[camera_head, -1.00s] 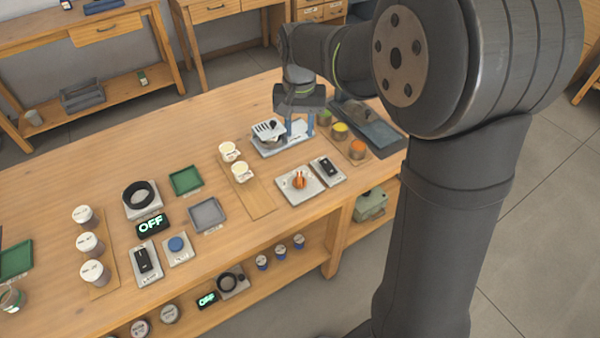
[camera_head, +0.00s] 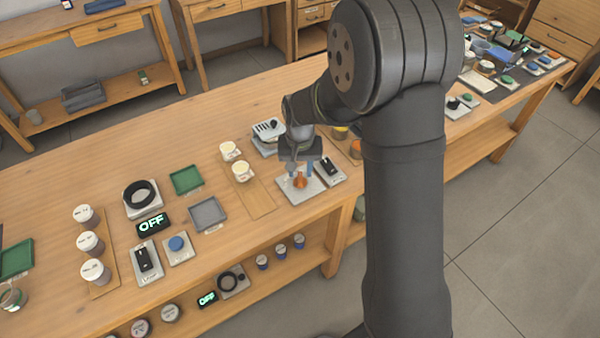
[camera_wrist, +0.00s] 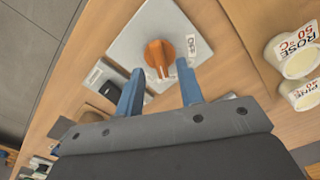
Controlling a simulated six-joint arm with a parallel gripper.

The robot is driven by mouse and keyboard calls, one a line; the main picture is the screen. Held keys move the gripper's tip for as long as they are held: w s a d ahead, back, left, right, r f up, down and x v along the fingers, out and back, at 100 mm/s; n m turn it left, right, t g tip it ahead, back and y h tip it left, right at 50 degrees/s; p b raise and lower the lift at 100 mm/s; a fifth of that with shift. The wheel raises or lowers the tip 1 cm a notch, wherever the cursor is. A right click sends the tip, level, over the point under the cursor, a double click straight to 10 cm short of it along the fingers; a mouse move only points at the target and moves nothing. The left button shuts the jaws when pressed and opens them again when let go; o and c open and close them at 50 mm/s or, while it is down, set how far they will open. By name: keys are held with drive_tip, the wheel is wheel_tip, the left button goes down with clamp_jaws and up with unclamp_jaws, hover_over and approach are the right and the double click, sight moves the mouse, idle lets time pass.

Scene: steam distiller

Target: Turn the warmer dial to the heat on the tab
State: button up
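The warmer dial (camera_head: 300,180) is an orange knob on a pale grey square plate (camera_head: 308,194). In the wrist view the knob (camera_wrist: 159,54) lies just beyond my fingertips, between their lines, with a small white label (camera_wrist: 191,46) beside it whose text is hard to read. My gripper (camera_head: 301,171) is over the dial, and its blue fingers (camera_wrist: 158,75) are apart with nothing between them. Two white-lidded jars on the wooden strip carry tabs in the wrist view: one reads ROSE 50°C (camera_wrist: 296,35), the other PINE with a partly hidden number (camera_wrist: 308,83).
A black switch on a grey plate (camera_head: 329,168) stands close to the right of the dial. A grey device with a slotted top (camera_head: 268,130) is behind it. The wooden strip (camera_head: 258,200) left of the dial is partly bare. An OFF display (camera_head: 152,224) stands further left.

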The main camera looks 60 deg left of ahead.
drive_tip(key=shift+f, duration=1.1)
clamp_jaws()
drive_tip(key=shift+n, duration=0.3)
drive_tip(key=n, duration=0.4)
drive_tip(key=shift+n, duration=2)
drive_tip(key=shift+s, duration=0.1)
